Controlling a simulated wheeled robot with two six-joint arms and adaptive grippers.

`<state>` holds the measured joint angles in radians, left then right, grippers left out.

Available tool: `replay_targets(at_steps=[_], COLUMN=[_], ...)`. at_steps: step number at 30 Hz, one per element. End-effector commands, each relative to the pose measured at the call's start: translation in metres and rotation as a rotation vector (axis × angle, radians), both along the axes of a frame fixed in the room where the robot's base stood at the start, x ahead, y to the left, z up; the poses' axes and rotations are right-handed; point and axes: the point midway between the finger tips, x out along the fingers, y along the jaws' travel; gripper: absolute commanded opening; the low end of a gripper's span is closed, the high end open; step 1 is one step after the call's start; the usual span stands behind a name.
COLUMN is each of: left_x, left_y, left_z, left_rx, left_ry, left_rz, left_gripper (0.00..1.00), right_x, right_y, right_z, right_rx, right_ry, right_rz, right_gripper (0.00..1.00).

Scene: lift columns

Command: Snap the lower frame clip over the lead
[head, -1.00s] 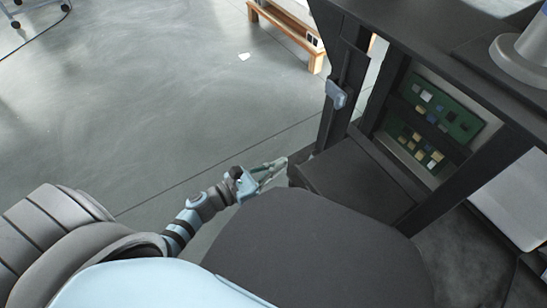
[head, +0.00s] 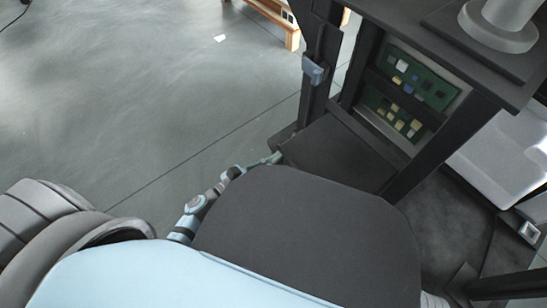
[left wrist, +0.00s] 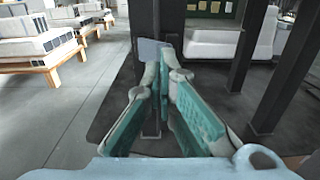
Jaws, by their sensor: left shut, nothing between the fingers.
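A blue-grey clip (head: 314,71) sits on the dark upright post (head: 316,98) of the frame. It also shows in the left wrist view (left wrist: 151,51), just beyond my fingertips. I cannot tell if it is open or closed. A thin dark line beside the post may be the lead, but it is too dark to be sure. My left gripper (head: 274,158) is low, to the lower left of the clip and partly hidden by a dark rounded surface. Its green-padded fingers (left wrist: 163,66) are shut and empty, pointing toward the post. My right gripper is out of view.
Green circuit boards (head: 420,78) sit inside the dark frame, right of the post. A dark base block (head: 335,152) lies at its foot. A wooden bench (head: 270,20) stands behind. The grey floor (head: 130,90) to the left is open.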

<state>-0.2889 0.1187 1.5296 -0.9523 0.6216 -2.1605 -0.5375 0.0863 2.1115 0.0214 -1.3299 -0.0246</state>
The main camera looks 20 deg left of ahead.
Motion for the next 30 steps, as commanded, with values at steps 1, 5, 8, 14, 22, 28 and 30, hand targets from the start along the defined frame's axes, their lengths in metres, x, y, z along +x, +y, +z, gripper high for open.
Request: replay_targets(at_steps=[1,5,8,14,22,28,30], left_x=[0.001,0.004,0.007,0.012,0.016,0.015,0.011], left_y=[0.0,-0.002,-0.004,-0.007,-0.009,-0.008,-0.006], left_z=[0.0,0.0,0.0,0.0,0.0,-0.001,-0.001], left_rx=[0.0,-0.001,0.001,0.0,0.0,0.001,0.002], left_ry=[0.0,-0.001,-0.001,-0.001,0.0,-0.001,0.001], left_rz=[0.0,0.0,0.0,0.001,0.001,0.0,0.0], left_gripper=[0.0,0.0,0.0,0.0,0.0,0.0,0.0], right_x=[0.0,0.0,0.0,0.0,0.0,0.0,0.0], right_y=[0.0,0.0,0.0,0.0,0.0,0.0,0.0], right_z=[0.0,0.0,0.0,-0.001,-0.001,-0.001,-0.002], right_rx=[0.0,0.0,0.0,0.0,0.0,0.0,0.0], right_ry=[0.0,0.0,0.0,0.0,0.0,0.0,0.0], right_rz=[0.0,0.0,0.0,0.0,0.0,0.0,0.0], right_gripper=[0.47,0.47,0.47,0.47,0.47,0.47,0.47])
